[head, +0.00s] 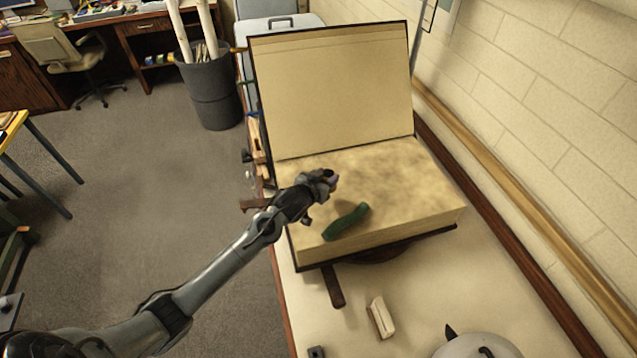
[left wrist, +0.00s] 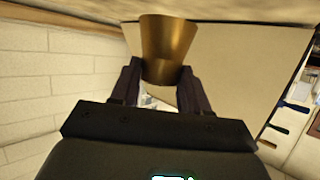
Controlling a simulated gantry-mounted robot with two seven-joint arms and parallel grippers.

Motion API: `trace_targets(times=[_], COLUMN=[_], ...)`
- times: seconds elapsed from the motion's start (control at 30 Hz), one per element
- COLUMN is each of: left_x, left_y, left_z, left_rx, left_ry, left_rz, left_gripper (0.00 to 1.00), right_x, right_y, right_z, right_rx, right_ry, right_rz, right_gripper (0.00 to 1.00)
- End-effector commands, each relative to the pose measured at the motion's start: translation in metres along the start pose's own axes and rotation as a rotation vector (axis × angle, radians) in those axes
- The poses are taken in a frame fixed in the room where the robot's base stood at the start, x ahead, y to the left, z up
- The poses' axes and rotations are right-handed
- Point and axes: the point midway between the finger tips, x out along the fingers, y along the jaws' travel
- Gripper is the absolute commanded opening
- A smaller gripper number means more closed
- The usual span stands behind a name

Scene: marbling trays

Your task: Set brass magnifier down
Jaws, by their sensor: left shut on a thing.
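The brass magnifier (left wrist: 168,45) shows in the left wrist view as a tapered brass piece, wider at its far end. My left gripper (left wrist: 160,85) is shut on it, with one dark finger on each side. In the head view my left gripper (head: 328,181) is over the left part of the mottled tan surface of a large open book or case (head: 385,165). The magnifier is hard to make out there, hidden by the gripper. Whether it touches the surface below, I cannot tell. My right gripper is not in view.
A dark green curved object (head: 346,222) lies on the tan surface close to my gripper. The upright lid (head: 335,90) stands behind. A cream block (head: 380,318) and a pale rounded object (head: 478,347) are on the table in front. The right part of the tan surface is clear.

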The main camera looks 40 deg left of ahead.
Motion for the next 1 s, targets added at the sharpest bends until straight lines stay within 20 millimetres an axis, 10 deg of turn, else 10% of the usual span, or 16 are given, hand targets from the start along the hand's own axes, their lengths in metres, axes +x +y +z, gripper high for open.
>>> trace_targets(times=[0.3,1.0], left_x=[0.021,0.037], left_y=[-0.030,-0.031], left_z=[0.012,0.050], left_rx=[-0.001,0.000], left_ry=[0.002,0.002], left_rz=[0.001,0.001], left_gripper=[0.12,0.12], right_x=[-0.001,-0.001], right_y=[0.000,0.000], right_z=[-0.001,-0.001], right_rx=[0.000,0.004], right_ry=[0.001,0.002], right_rz=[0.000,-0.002], right_gripper=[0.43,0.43])
